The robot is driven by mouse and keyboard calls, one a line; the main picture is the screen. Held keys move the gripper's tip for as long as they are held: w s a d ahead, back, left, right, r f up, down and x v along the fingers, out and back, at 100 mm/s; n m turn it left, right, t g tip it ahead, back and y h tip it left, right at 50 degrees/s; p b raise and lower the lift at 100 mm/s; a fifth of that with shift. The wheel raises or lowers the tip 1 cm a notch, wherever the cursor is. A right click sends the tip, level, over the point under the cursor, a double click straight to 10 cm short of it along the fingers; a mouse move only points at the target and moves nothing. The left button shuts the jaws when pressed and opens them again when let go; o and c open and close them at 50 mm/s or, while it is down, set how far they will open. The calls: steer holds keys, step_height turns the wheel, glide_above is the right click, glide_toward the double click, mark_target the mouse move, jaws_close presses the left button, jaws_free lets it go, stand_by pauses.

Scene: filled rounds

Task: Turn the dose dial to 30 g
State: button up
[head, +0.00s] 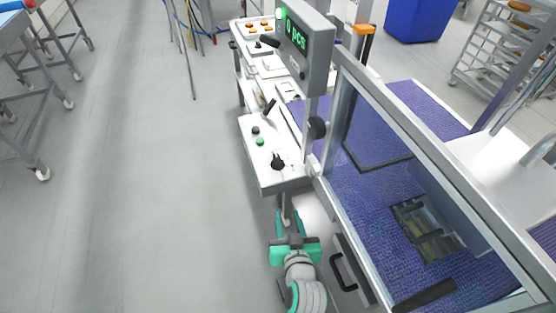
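A black knob (278,162) stands on the near white control panel (262,178); it looks like a dial, but any scale or dose marks are too small to read.
A green button (260,142) and a dark lever (269,107) sit near the knob. A display (306,45) reads "0 pcs". A framed clear guard (400,150) over a purple belt (360,190) stands right.

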mark_target(279, 161)
steer(key=w+r+n+y, duration=0.3)
steer(key=w+r, duration=0.5)
steer(key=r, duration=0.2)
steer(key=shift+g, duration=0.4)
steer(key=x, duration=1)
steer(key=shift+w+d+f, duration=0.15)
steer(key=shift+w+d, duration=0.1)
steer(key=shift+w, duration=0.2)
steer(key=shift+c, duration=0.3)
jaws_close()
